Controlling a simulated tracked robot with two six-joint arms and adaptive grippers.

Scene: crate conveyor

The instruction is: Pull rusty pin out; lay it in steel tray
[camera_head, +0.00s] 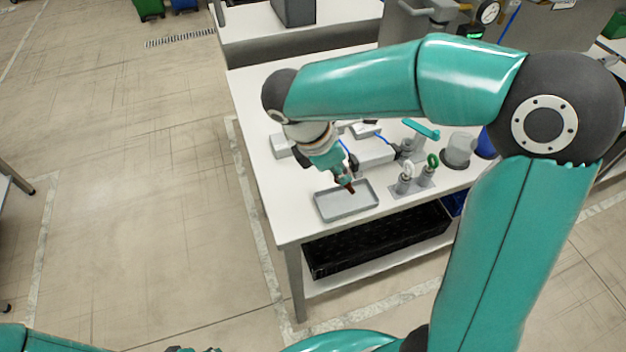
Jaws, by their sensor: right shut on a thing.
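My right gripper (345,178) reaches down from the teal arm over the table and is shut on a small reddish-brown piece, the rusty pin (351,188). Only a short part of the pin shows below the fingers. The pin is over the shallow grey steel tray (342,206), near its far side. I cannot tell whether the pin touches the tray. The visible tray floor looks empty. To the right of the tray stands a grey fixture (412,187) with two upright ring-topped pins, one pale (407,169) and one green (433,160).
Behind the tray are grey blocks (376,153) and a teal-handled clamp (421,129). A grey cylinder (459,148) and a blue item (486,145) stand to the right. A black crate (375,245) sits under the white table (288,225). My right arm hides much of the table's back.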

